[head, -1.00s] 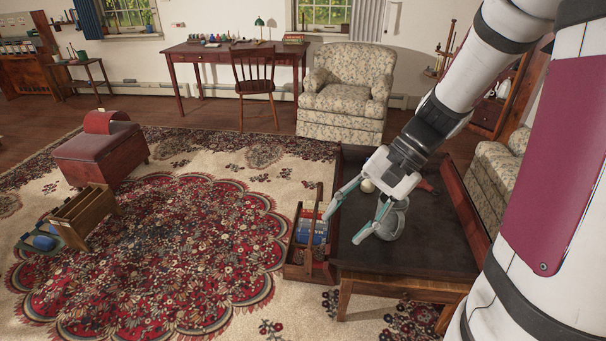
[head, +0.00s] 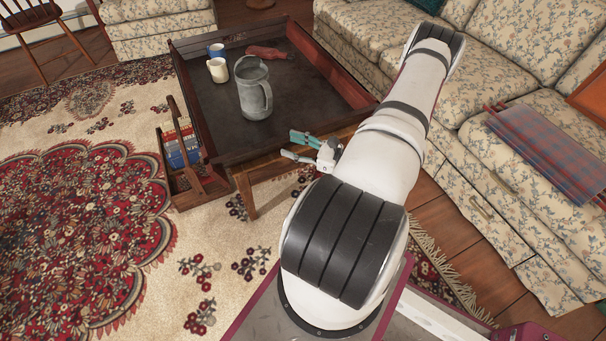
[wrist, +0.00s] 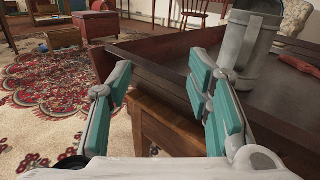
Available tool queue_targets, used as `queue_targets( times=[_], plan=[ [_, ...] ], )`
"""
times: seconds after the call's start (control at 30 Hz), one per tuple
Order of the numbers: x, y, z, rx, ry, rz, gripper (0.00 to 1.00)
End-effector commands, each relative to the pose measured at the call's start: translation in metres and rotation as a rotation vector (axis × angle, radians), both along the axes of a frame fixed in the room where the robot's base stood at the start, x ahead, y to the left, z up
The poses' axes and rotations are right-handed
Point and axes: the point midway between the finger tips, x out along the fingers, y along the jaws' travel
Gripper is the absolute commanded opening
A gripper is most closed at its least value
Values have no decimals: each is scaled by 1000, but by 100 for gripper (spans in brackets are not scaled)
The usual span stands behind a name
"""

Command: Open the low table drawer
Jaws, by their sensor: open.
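The low table (head: 205,115) has a dark, raised-edge top and lighter wooden legs. Its near wooden front (head: 268,158), below the top, is partly hidden by my arm in the head view. In the wrist view the wooden front (wrist: 165,122) shows between my fingers, under the dark rim. I cannot make out the drawer's handle or its outline now. My gripper (head: 303,147) is open and empty, close to the near edge of the table. In the wrist view my gripper (wrist: 165,95) has its teal pads spread apart.
A grey pitcher (head: 253,92), a white mug (head: 217,70), a blue mug (head: 216,50) and a red object (head: 268,52) are on the tabletop. A wooden carrier with books (head: 181,150) stands left of the table. A floral sofa (head: 500,120) is to the right.

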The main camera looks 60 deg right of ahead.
Motion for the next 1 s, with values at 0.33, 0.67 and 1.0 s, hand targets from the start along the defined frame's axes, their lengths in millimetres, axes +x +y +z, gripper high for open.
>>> queue_targets(
  times=[0.33,0.67,1.0],
  plan=[
    [-76,-24,-176,266,-46,-564,46],
    [-94,-23,-221,330,-52,-725,46],
    [-45,-52,-221,329,-52,-720,46]
  ],
)
